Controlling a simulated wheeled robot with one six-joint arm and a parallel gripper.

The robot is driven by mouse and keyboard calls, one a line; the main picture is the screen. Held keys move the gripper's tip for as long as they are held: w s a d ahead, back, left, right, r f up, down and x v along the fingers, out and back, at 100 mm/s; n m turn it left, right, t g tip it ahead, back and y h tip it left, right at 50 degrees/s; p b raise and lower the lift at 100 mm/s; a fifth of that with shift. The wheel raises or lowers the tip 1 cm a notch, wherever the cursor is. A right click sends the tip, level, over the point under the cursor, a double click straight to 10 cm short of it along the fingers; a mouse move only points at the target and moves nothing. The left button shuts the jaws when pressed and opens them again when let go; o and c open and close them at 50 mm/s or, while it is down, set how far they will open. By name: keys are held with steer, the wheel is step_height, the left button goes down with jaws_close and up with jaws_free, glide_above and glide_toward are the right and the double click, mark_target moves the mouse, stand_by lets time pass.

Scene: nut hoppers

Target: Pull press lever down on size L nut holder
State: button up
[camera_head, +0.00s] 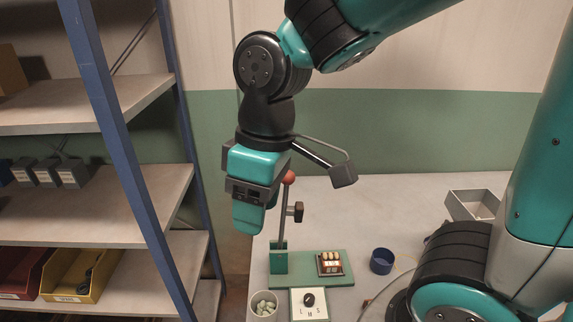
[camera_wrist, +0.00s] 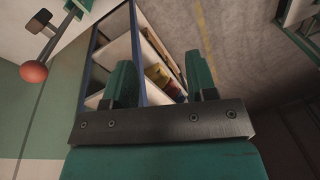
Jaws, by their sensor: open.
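The press lever (camera_head: 284,212) is a thin grey rod with an orange-red ball (camera_head: 289,177) on top and a dark block on its side. It rises nearly upright from a green post on a green base plate (camera_head: 312,281). My gripper (camera_head: 258,210) is open and empty, just left of the ball in the head view; whether they touch is unclear. In the wrist view the ball (camera_wrist: 34,71) is at the far left, outside the open fingers (camera_wrist: 163,82). A white selector plate (camera_head: 309,311) with a black knob and letters L, M, S lies in front.
A small box with several tan pieces (camera_head: 330,264) sits on the green plate. A cup of pale pieces (camera_head: 263,306), a blue ring-like cup (camera_head: 382,261) and a grey tray (camera_head: 472,204) stand on the table. A blue-framed shelf (camera_head: 110,120) with bins is at left.

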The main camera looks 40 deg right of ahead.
steer(key=w+d+r+g+h+p, duration=0.1)
steer(key=w+d+r+h+p, duration=0.15)
steer(key=w, duration=0.25)
steer(key=w+d+r+n+g+h+p, duration=0.1)
steer(key=w+d+r+p, duration=0.2)
steer(key=w+p, duration=0.15)
steer(key=w+d+r+g+h+p, duration=0.1)
steer(key=w+d+r+h+p, duration=0.1)
steer(key=w, duration=0.4)
steer(key=p, duration=0.4)
glide_toward(287, 186)
steer(key=x, duration=1)
steer(key=shift+w+d+f, duration=0.15)
steer(key=shift+w, duration=0.05)
jaws_close()
